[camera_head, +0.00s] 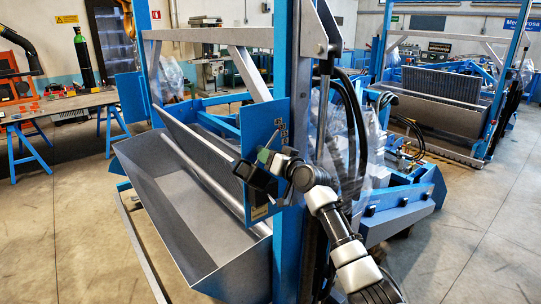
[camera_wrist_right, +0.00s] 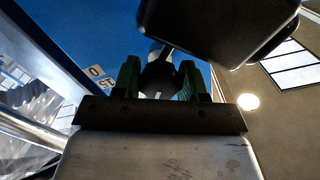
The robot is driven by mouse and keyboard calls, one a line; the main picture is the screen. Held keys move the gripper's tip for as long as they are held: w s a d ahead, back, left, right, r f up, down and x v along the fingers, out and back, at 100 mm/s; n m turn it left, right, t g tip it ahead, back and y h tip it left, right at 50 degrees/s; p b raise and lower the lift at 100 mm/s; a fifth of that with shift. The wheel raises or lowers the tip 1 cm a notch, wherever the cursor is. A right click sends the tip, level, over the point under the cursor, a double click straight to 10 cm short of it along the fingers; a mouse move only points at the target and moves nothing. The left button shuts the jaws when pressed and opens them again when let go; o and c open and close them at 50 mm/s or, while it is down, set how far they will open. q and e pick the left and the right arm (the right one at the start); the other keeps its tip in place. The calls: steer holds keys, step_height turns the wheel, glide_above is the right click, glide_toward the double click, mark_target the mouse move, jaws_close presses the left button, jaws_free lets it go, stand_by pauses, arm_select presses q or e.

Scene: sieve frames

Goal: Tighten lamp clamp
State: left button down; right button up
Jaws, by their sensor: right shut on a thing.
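My right gripper (camera_head: 266,157) reaches in from the right to a blue upright plate (camera_head: 262,118) on the machine frame. In the right wrist view, its two green fingers (camera_wrist_right: 160,78) are shut on a small dark rounded part (camera_wrist_right: 160,74), which looks like the clamp knob. A light metal stem shows just beyond it. A black box-shaped lamp head (camera_wrist_right: 215,28) hangs close to the fingertips; in the head view the black lamp (camera_head: 254,179) is beside the gripper. The fingers partly hide the knob and the clamp. My left gripper is not in view.
A large grey metal trough (camera_head: 190,225) lies below and left of the gripper. A blue post (camera_head: 287,245) stands close to my right arm, with black hoses (camera_head: 352,120) behind. A workbench (camera_head: 60,104) stands far left. Open floor (camera_head: 480,240) lies to the right.

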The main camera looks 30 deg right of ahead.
steer(key=m+p, duration=0.2)
steer(key=m, duration=0.3)
steer(key=shift+a+m, duration=0.1)
steer(key=shift+m, duration=0.2)
steer(key=m+p, duration=0.2)
steer(key=m, duration=0.3)
steer(key=shift+f+m, duration=0.1)
steer(key=shift+m, duration=0.2)
steer(key=o, duration=0.7)
steer(key=shift+c, duration=0.2)
steer(key=s+b, duration=0.3)
steer(key=s, duration=0.7)
steer(key=shift+s+d, duration=0.4)
steer(key=shift+d, duration=0.05)
